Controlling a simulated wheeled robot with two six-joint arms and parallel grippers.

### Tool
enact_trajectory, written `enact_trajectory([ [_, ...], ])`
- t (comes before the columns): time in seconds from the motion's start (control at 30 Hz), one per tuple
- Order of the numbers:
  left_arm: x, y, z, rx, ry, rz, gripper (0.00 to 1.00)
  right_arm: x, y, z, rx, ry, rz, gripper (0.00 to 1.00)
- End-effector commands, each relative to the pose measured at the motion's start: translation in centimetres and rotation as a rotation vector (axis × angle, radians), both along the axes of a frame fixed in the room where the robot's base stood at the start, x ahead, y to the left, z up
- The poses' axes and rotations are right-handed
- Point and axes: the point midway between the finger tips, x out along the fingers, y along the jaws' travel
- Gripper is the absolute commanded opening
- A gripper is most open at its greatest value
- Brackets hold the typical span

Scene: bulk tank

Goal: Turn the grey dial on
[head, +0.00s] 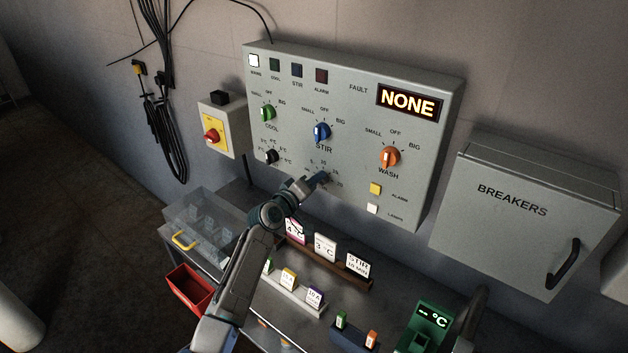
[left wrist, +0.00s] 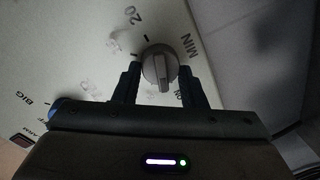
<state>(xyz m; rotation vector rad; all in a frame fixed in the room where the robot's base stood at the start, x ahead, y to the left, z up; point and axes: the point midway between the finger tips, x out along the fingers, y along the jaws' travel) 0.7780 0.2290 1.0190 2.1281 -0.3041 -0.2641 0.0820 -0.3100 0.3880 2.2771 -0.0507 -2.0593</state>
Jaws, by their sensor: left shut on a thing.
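The grey dial (left wrist: 160,62) is a round knob with a raised grip bar, on the light panel in the left wrist view. The marks "20" and "MIN" show around it. My left gripper (head: 318,180) reaches up to the lower middle of the control panel (head: 430,120) in the head view, below the blue STIR knob (head: 322,131). Its two dark fingers stand on either side of the dial, and it is shut on the dial. In the head view the gripper mostly hides the dial. My right gripper is not in view.
Green (head: 268,113), black (head: 272,157) and orange (head: 389,156) knobs sit on the same panel. The display (head: 408,103) reads NONE. A breaker box (head: 520,215) is at the right, a red-knobbed switch box (head: 222,128) at the left. Cards and a clear bin (head: 200,215) stand below.

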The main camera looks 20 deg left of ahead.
Motion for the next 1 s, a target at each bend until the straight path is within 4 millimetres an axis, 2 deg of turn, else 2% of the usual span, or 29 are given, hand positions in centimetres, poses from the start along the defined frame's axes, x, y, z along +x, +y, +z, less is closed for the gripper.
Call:
enact_trajectory([
  [0.4, 0.04, 0.13, -0.06, -0.260, 0.095, 0.000, 0.15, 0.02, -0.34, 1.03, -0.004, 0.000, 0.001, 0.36],
  [1.0, 0.03, 0.14, -0.17, -0.339, 0.124, 0.000, 0.15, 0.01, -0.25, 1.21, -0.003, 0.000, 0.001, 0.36],
])
